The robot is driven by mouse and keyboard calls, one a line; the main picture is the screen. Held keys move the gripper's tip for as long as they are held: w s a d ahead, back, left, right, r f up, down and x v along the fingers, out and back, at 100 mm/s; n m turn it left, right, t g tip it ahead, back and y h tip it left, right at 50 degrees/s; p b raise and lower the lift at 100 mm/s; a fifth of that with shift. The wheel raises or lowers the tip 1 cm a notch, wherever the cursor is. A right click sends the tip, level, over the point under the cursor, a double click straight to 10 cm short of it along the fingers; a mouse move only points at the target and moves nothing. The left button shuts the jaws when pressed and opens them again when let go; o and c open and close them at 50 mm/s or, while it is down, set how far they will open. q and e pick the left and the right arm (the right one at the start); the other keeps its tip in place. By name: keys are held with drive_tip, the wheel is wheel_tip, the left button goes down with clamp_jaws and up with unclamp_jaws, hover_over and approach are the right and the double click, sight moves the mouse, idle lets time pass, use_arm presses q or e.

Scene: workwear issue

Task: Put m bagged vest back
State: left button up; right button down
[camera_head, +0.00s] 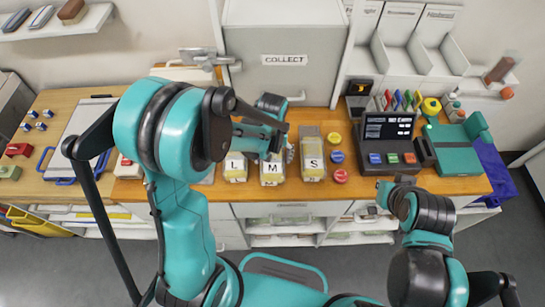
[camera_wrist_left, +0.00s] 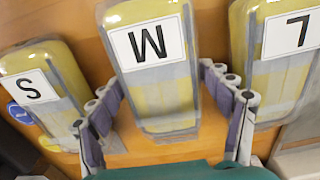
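The M bagged vest (camera_head: 272,181) is a yellow and grey packet with a white M label. It lies on the wooden counter between the L bagged vest (camera_head: 235,178) and the S bagged vest (camera_head: 312,142). My left gripper (camera_head: 276,145) is over the M packet's far part and hides some of it. In the left wrist view the M packet (camera_wrist_left: 165,100) lies between the spread fingers of the left gripper (camera_wrist_left: 159,82); the fingertips are close to its sides, and contact is unclear. My right gripper (camera_head: 385,191) is near the counter's front edge, its fingers unclear.
A grey COLLECT cabinet (camera_head: 285,75) stands behind the packets. Red, blue and yellow discs (camera_head: 338,157) lie right of S, beside a dark terminal (camera_head: 388,135) with coloured buttons. A clipboard (camera_head: 80,135) lies at left. Open shelves are below the counter.

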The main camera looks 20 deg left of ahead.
idle(0.3)
use_arm(q)
drive_tip(key=shift+r+p, duration=0.3)
wheel_tip(320, 180, up, 11)
drive_tip(key=p, duration=0.3)
drive_tip(key=s+a+r+m+t, duration=0.3)
drive_tip(key=s+r+t, duration=0.4)
drive_tip(key=s, duration=0.3)
drive_tip(key=shift+s+a+r, duration=0.15)
drive_tip(key=shift+a+r, duration=0.6)
drive_tip(key=shift+a, duration=0.1)
